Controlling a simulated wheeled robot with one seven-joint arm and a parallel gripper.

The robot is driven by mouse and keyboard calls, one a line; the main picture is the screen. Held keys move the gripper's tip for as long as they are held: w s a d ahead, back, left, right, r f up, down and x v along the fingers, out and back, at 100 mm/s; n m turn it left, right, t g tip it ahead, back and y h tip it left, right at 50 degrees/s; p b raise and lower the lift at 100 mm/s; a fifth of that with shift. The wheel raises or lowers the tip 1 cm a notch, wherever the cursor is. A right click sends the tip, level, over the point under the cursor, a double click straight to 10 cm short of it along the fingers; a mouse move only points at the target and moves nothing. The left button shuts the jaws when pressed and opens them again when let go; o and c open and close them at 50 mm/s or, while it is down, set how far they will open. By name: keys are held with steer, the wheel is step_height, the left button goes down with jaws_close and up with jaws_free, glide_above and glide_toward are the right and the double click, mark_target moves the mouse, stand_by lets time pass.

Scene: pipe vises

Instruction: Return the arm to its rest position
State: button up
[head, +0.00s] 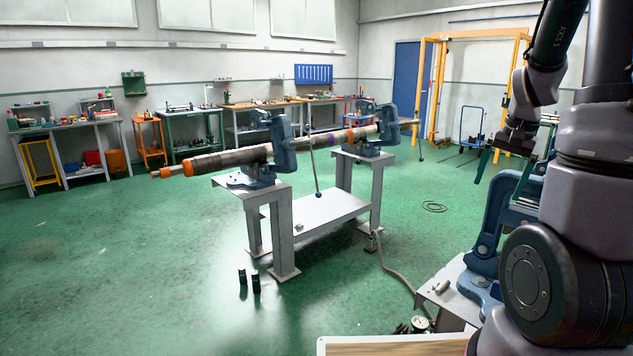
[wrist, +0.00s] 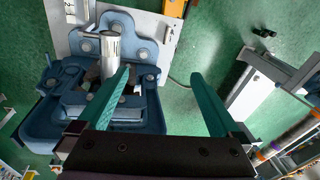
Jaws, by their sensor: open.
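My arm (head: 533,82) reaches down from the upper right in the head view, in front of the frame at the back. My gripper (head: 489,165) is at its end, above and to the left of a blue vise (head: 487,243). In the wrist view my gripper (wrist: 165,92) has two green fingers spread wide apart with nothing between them. The gripper appears apart from the vise and the pipe.
A grey stand (head: 277,204) with two blue vises carries a long pipe (head: 240,156) in mid-room. A hose (head: 385,262) runs across the floor toward the near bench (head: 448,283). Workbenches line the back wall. Green floor at left is clear.

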steer(key=s+a+r+n+t, duration=0.2)
steer(key=s+a+r, duration=0.5)
steer(key=a+r, duration=0.1)
steer(key=s+a+r+n+t+y, duration=0.1)
steer(key=s+a+r+n+t, duration=0.1)
steer(key=s+a+r, duration=0.5)
steer(key=a+r+t, duration=0.1)
steer(key=a, duration=0.3)
steer(key=shift+s+r, duration=0.25)
steer(key=shift+r, duration=0.1)
steer(key=shift+d, duration=0.1)
